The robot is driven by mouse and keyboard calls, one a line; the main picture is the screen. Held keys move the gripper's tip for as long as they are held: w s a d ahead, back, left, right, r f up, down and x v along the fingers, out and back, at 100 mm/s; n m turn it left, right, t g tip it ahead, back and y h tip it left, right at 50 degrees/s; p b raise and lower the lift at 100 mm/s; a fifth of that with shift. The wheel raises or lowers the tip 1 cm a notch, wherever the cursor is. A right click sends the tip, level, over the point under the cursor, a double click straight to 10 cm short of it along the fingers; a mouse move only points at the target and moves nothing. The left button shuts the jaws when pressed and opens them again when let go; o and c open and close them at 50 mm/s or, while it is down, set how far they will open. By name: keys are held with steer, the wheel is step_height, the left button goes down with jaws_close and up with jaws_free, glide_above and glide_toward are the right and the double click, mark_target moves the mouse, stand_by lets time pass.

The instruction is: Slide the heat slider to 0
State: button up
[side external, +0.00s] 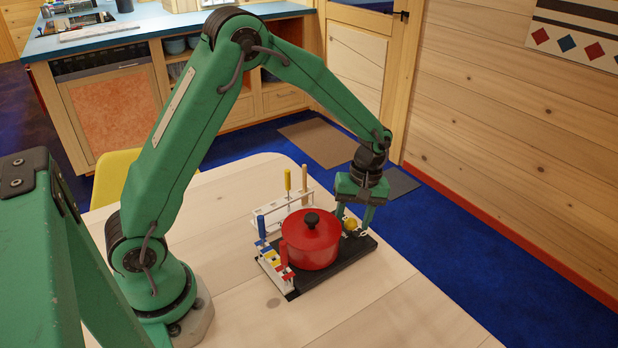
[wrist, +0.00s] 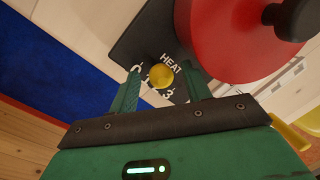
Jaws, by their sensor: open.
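The heat slider's round yellow knob (wrist: 161,76) sits on a black hot plate (wrist: 148,38), beside a white HEAT label. In the wrist view, a 0 lies left of the knob and a 3 lies below it. My gripper (wrist: 163,84) is open, with one finger on each side of the knob; I cannot tell whether either finger touches it. In the side view, my gripper (side external: 354,218) points down over the right end of the hot plate (side external: 340,268), with the yellow knob (side external: 350,226) between its fingers. The slot under the knob is mostly hidden.
A red pot (side external: 309,248) with a black lid knob stands on the hot plate, close beside my gripper. A white rack (side external: 272,212) with upright tools stands behind it at the left. The pale wooden table (side external: 370,315) is clear in front. A yellow chair (side external: 112,176) is behind.

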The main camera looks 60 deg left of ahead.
steer(key=shift+f, duration=0.15)
jaws_close()
steer(key=shift+w+d, duration=0.1)
steer(key=shift+d, duration=1.25)
jaws_free()
step_height(320, 180, up, 8)
steer(key=w, duration=0.1)
steer(key=shift+w, duration=0.15)
